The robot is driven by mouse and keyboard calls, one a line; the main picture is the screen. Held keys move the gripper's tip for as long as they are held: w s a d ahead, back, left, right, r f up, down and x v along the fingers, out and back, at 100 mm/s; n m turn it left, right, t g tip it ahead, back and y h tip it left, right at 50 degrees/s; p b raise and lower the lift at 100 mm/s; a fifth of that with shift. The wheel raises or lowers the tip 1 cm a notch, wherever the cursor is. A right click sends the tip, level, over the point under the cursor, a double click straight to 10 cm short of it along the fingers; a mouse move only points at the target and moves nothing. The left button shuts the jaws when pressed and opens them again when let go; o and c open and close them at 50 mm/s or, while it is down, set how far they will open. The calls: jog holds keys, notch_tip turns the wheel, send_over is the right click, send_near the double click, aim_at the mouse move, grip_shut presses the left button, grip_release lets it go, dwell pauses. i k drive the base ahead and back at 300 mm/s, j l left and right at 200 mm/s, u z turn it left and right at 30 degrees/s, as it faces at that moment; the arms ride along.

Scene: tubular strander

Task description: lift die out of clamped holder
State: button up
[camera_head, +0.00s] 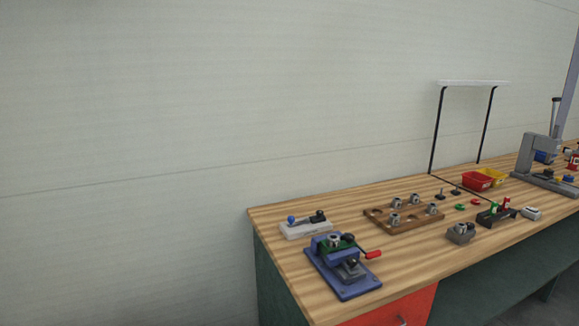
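A blue vise (340,285) stands at the near left end of the wooden bench. A dark green holder (345,244) sits between its jaws. A small silver ring-shaped part, which looks like the die (334,240), shows at the top of the holder. How deep it sits cannot be told at this size. A black round knob or cap is just right of it. The vise's handle with a red grip (373,254) points right. My gripper is not in view.
A wooden rack (404,229) with several silver dies stands right of the vise. A white block with blue and black knobs (305,229) is behind it. A grey block (460,233), red and yellow bins (478,181) and a press (540,160) are farther right.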

aim_at(333, 240)
jog(key=i+z, duration=0.9)
